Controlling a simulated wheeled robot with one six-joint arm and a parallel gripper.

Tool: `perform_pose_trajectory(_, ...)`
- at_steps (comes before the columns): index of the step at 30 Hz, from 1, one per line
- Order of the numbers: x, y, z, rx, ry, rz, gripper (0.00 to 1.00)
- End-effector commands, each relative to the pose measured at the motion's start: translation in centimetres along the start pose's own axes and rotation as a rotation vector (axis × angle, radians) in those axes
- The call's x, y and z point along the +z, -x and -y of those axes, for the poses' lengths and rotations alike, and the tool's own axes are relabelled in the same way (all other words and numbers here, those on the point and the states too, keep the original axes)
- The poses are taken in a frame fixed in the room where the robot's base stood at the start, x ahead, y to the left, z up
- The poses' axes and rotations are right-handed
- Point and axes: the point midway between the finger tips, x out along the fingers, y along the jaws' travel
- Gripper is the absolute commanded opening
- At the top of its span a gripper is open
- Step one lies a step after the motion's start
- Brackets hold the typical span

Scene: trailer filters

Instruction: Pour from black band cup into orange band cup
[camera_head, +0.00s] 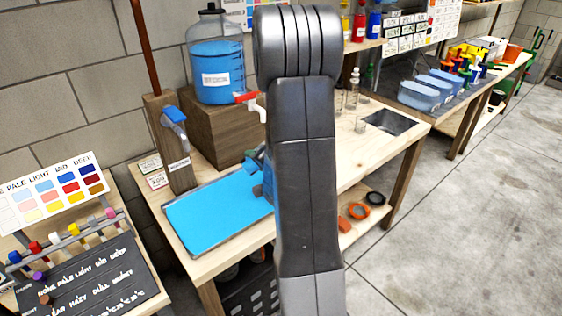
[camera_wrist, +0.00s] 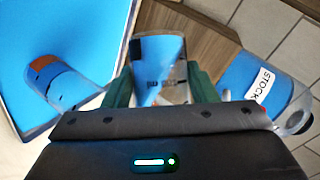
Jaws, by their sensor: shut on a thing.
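My gripper (camera_wrist: 161,80) has its green fingers shut on a clear cup (camera_wrist: 160,55) in the wrist view. Dark marks show low on this cup, and blue shows in or through it; I cannot tell which. In the head view my arm hides both cups and most of my gripper; only a bit of teal shows beside the arm.
A blue mat in a tray (camera_head: 215,222) covers the front left of the wooden bench (camera_head: 345,165). A large jug of blue liquid (camera_head: 215,65) stands on a wooden block (camera_head: 205,128) behind, with a red-handled tap (camera_head: 247,97).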

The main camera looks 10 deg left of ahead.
Motion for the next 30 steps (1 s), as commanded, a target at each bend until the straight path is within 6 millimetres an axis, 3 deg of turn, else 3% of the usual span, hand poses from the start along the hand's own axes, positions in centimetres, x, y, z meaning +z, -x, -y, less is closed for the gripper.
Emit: perform_pose_trajectory(30, -0.21, 0.20, 0.33, -0.030, -0.052, 0.012, 0.23)
